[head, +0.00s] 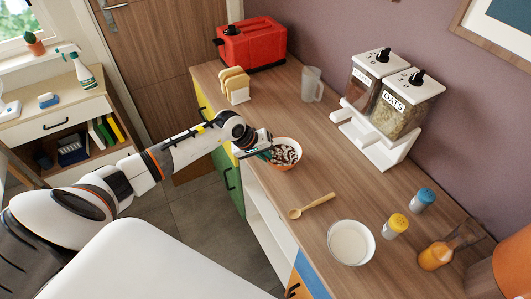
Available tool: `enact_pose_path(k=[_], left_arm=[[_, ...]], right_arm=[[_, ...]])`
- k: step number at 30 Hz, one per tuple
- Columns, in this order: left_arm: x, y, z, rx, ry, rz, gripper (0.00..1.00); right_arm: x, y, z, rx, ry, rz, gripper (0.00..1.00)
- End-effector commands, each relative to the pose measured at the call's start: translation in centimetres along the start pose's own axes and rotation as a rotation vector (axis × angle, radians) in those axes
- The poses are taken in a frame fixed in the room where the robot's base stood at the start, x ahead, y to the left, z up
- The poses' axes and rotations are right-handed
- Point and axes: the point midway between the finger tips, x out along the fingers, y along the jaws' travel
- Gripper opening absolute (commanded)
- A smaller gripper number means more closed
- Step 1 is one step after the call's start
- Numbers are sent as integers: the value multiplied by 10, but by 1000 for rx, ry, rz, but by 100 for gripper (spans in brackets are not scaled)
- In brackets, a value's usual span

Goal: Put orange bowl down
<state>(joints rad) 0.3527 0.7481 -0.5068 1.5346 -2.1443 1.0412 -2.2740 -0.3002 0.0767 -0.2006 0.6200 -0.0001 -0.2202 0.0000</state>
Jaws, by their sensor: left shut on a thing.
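The orange bowl (286,163) is at the left edge of the wooden counter in the head view. It has an orange outside and a pale rim, with dark and white contents inside. My left gripper (266,153) is at the bowl's left side, shut on its rim. The bowl looks upright and is at or just above the counter top; I cannot tell if it touches. The gripper hides part of the bowl's left side. My right gripper is not in view.
On the wooden counter (335,228), a wooden spoon (314,205) and a white bowl (350,243) lie nearer. A glass mug (311,85), toast rack (235,86) and red toaster (252,44) stand behind. Cereal dispensers (402,108) are right. Counter around the orange bowl's right is clear.

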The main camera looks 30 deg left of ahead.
Motion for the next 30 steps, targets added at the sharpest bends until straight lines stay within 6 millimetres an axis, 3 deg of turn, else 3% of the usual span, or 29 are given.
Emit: enact_pose_path(k=[11, 12, 15, 25, 30], left_arm=[[3, 1, 0, 1, -3, -2, 0], [3, 2, 0, 1, -1, 0, 15], [2, 1, 0, 1, 0, 0, 31], [0, 0, 0, 0, 0, 0, 32], [-16, 2, 1, 4, -4, 2, 32]], right_arm=[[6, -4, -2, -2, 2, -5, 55], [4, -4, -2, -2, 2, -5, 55], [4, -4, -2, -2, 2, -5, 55], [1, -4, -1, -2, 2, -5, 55], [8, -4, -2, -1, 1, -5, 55]])
